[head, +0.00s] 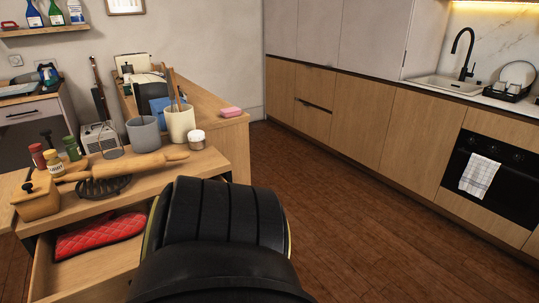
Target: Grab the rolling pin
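The wooden rolling pin (128,166) lies on the wooden counter at the left, its right handle pointing toward the cups and its left handle toward the spice bottles. A dark round trivet (104,188) shows at its near side; I cannot tell if they touch. A large black rounded part at bottom centre seems to be my own arm. It hides part of the counter front and drawer. Neither gripper shows.
A grey cup (144,135), a beige utensil holder (181,125) and a small lidded jar (197,140) stand behind the pin. Spice bottles (54,163) and a wooden box (37,199) stand left. An open drawer holds a red mitt (98,236). Floor to the right is clear.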

